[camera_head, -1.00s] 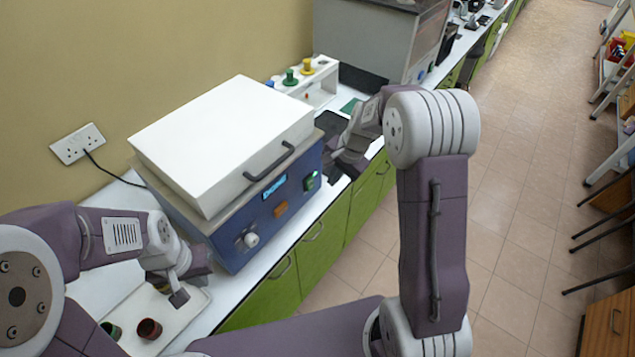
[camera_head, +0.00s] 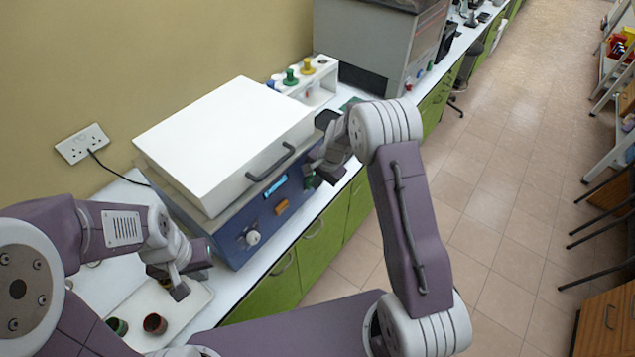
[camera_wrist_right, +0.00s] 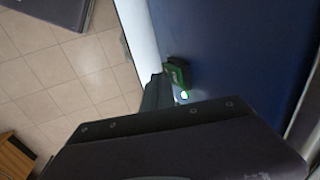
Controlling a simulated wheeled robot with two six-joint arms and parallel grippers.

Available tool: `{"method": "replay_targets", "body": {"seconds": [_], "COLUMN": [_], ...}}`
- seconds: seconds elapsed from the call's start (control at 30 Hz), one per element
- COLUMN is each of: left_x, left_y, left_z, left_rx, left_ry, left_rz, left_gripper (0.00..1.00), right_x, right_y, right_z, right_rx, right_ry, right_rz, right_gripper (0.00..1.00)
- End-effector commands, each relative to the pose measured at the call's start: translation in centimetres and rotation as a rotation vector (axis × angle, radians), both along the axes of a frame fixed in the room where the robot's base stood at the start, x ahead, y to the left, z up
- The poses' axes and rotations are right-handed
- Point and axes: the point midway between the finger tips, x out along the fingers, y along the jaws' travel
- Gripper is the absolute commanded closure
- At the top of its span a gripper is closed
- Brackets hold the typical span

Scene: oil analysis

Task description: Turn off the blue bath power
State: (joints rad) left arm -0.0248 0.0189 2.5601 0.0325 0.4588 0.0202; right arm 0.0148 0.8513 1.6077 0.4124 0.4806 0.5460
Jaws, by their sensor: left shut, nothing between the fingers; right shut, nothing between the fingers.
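The blue bath (camera_head: 232,240) stands on the white counter with its white lid (camera_head: 220,140) down. Its front has a lit blue display (camera_head: 277,188), an orange switch (camera_head: 281,207) and a white knob (camera_head: 252,238). My right gripper (camera_head: 312,182) is shut and empty at the right end of the front panel, covering much of the green power switch there. In the right wrist view the green switch (camera_wrist_right: 178,74) shows beside the fingertips, with a lit green spot below it; I cannot tell whether they touch. My left gripper (camera_head: 180,290) is shut and empty above the white tray.
The white tray (camera_head: 190,318) holds a green cup (camera_head: 117,326) and a dark red cup (camera_head: 155,323). A rack (camera_head: 318,88) with coloured caps and a grey machine (camera_head: 380,50) stand behind the bath. A wall socket (camera_head: 82,144) is at the left.

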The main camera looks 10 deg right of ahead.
Motion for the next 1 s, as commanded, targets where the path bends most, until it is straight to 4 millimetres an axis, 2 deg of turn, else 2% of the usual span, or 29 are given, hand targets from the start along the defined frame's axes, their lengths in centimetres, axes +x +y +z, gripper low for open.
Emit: {"method": "replay_targets", "body": {"seconds": [0.07, 0.37, 0.67, 1.0], "left_x": [0.0, 0.0, 0.0, 0.0], "left_y": [0.0, 0.0, 0.0, 0.0], "left_z": [-0.4, 0.1, 1.3, 1.3], "left_rx": [0.000, 0.000, 0.000, 0.000], "left_ry": [0.000, 0.000, 0.000, 0.000], "left_rz": [0.000, 0.000, 0.000, 0.000], "left_gripper": [1.00, 1.00, 1.00, 1.00], "right_x": [0.4, 0.4, 0.4, 0.4], "right_y": [0.4, 0.3, 0.3, 0.3], "right_z": [-0.7, -0.1, 1.4, 1.3], "right_rx": [0.000, 0.000, 0.000, 0.001], "right_ry": [0.000, 0.000, -0.001, -0.001], "right_rz": [0.002, 0.000, 0.000, 0.000], "right_gripper": [1.00, 1.00, 1.00, 1.00]}}
